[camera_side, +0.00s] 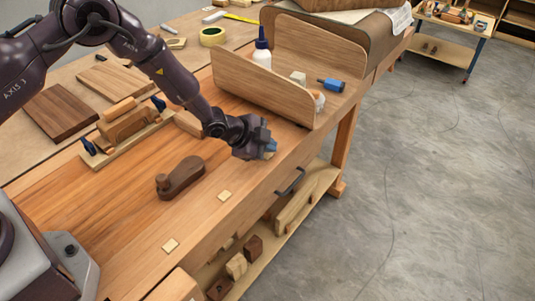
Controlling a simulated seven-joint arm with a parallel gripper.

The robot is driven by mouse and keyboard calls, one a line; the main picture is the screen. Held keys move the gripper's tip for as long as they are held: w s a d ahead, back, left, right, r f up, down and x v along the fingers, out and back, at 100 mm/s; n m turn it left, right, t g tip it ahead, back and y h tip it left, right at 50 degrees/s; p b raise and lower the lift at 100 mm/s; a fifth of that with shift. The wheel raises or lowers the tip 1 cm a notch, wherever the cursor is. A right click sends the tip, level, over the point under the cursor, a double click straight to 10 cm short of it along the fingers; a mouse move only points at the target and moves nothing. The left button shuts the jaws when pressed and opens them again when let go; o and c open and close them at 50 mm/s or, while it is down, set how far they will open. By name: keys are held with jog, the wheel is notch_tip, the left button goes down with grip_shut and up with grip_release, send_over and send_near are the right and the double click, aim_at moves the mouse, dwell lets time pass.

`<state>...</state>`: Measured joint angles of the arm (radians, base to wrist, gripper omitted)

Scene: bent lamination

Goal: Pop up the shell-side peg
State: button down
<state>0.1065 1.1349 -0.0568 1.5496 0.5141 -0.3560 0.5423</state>
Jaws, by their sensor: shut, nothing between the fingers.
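My gripper (267,150) is shut and empty, low over the front edge of the wooden workbench, just in front of the bent wooden shell (262,89). A small pale patch shows at the fingertips; it may be the shell-side peg, but the fingers hide most of it and I cannot tell its height. Two other pale square pegs show along the front of the bench: one peg (224,196) near the middle and another peg (170,245) nearer the camera. Both look about flush with the bench top.
A wooden hand plane (180,178) stands left of the middle peg. A clamped wooden form (128,125) lies behind it. The bench front between the pegs is clear.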

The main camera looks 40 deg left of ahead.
aim_at(267, 156)
jog(key=shift+f, duration=0.65)
dwell(0.5)
jog(key=shift+r, duration=0.2)
jog(key=shift+s+r, duration=0.1)
jog(key=shift+r, duration=0.5)
jog(key=shift+r, duration=2.55)
